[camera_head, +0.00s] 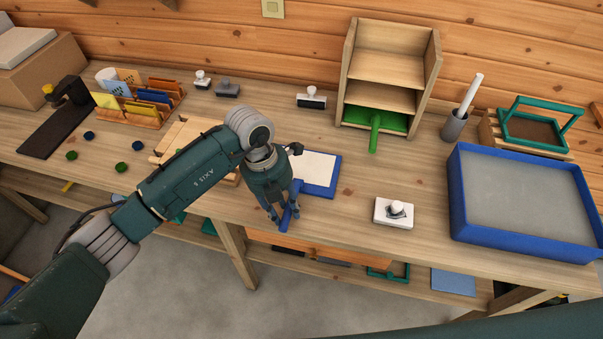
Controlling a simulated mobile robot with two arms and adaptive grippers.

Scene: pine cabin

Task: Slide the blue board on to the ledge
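The blue board (322,189) lies on the workbench just right of my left gripper, its pale face up inside a blue border. A blue handle (286,221) reaches from it toward the bench's front edge. My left gripper (283,214) points down at this handle, its fingers either side of it; whether they press on it cannot be told. The gripper and wrist hide the board's left part. A wooden rack (435,60) with open shelves stands at the back; its lowest shelf holds a green board (388,121) with its handle sticking out. My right gripper is out of view.
A white block with a knob (394,213) and a large blue-rimmed tray (456,190) stand to the right. A grey cup (455,126) is right of the rack. Stamps (311,98) and a card holder (143,112) are at back left. Bench between board and rack is mostly clear.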

